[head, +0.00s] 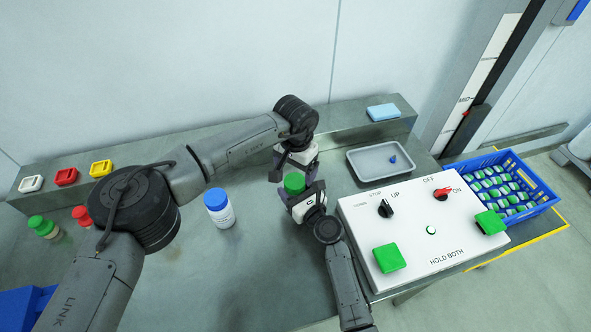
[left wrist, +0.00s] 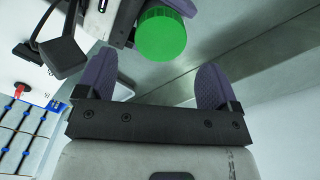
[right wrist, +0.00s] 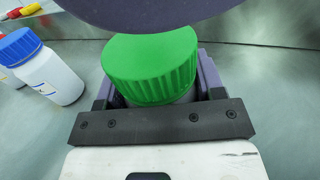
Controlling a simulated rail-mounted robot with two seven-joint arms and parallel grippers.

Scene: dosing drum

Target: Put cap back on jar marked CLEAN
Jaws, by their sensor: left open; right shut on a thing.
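A green ribbed cap (head: 294,183) sits on a pale jar body (right wrist: 188,98), which is mostly hidden; no CLEAN marking is readable. My right gripper (head: 304,194) is shut on this jar, below the cap. The cap fills the middle of the right wrist view (right wrist: 150,65). My left gripper (head: 294,166) is open and empty just above the cap. In the left wrist view the cap (left wrist: 161,34) lies beyond the open fingers, apart from them. Whether the cap is fully seated cannot be told.
A white blue-capped jar (head: 219,208) stands left of the grippers. The control box (head: 400,262) with green buttons is close on the right. A grey tray (head: 360,170) holds a small blue item. Green- and red-capped jars (head: 44,227) stand at far left. A blue crate (head: 540,195) is at right.

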